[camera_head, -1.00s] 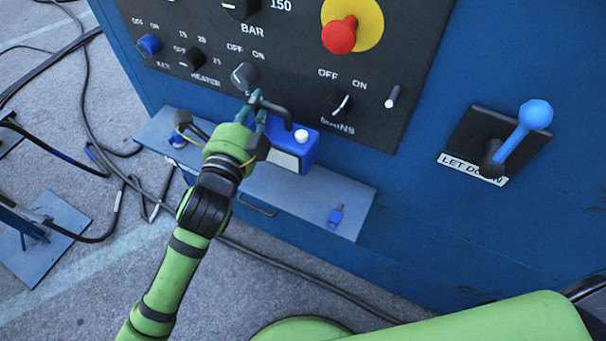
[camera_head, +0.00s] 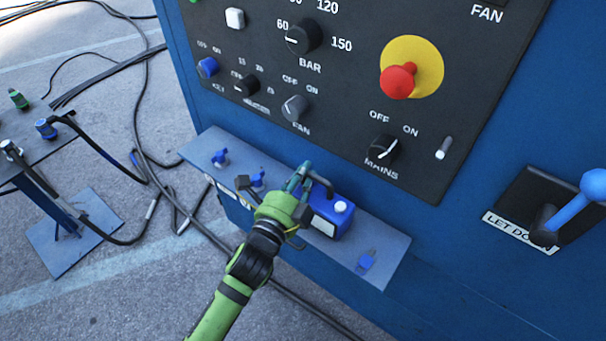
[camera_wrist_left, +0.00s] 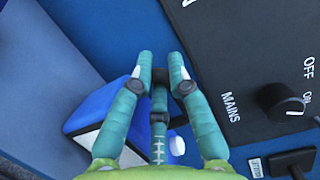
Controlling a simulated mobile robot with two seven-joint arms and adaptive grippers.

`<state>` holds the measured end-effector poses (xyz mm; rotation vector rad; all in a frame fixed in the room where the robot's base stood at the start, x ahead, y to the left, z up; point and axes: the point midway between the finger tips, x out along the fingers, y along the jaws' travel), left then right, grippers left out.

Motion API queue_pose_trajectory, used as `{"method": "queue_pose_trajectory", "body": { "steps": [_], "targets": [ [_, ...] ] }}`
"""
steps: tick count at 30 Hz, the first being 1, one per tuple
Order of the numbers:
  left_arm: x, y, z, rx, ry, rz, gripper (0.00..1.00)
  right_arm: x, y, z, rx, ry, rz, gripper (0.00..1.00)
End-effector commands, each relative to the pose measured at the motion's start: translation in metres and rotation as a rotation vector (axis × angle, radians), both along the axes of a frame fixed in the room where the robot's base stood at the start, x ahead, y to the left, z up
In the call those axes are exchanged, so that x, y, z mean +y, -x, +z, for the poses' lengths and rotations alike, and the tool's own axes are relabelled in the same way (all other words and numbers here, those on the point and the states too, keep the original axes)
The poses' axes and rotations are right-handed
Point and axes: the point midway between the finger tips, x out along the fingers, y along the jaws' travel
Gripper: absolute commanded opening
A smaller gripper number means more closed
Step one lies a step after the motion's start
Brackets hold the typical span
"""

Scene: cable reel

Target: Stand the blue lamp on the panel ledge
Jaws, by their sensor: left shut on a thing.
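The blue lamp (camera_head: 338,223) is a blue box with a white cap on top, a pale front and a dark handle. It looks upright over the right half of the panel ledge (camera_head: 386,270); I cannot tell whether its base touches the ledge. My left gripper (camera_head: 301,178) is shut on the lamp's handle. In the left wrist view the lamp (camera_wrist_left: 97,108) lies under the fingers of my left gripper (camera_wrist_left: 160,75), which hide part of it. My right gripper is not in view.
A blue key-like tag (camera_head: 366,261) lies at the ledge's right end, and small blue parts (camera_head: 220,158) sit on its left half. The panel with knobs and a red stop button (camera_head: 397,81) rises behind. A blue lever (camera_head: 575,209) juts out at right. Cables cross the floor.

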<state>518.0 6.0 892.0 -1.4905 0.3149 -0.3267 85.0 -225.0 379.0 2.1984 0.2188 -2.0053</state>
Motion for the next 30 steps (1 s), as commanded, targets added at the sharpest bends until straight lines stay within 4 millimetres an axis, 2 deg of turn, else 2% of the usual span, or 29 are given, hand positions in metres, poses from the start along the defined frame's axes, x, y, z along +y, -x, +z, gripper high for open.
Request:
{"method": "queue_pose_trajectory", "body": {
  "steps": [4,5,6,7,19,23,30],
  "targets": [
    [-0.001,0.000,-0.001,-0.006,0.005,-0.001,0.00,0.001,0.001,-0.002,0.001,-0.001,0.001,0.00],
    [0.000,0.000,-0.003,0.000,0.000,0.000,0.22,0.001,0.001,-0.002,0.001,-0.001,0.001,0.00],
    [0.000,0.000,-0.003,0.000,0.001,0.000,0.38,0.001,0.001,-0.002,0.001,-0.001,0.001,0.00],
    [0.000,0.000,-0.003,0.000,0.001,0.000,0.41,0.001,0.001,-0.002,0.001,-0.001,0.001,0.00],
    [0.001,0.002,0.001,0.001,0.000,-0.001,0.41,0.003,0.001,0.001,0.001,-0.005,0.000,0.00],
    [0.008,0.019,-0.002,0.002,0.000,-0.001,0.41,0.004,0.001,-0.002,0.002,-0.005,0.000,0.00],
    [0.029,0.068,-0.003,0.005,0.000,-0.001,0.41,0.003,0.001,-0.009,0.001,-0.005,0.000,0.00]
  ]
}}
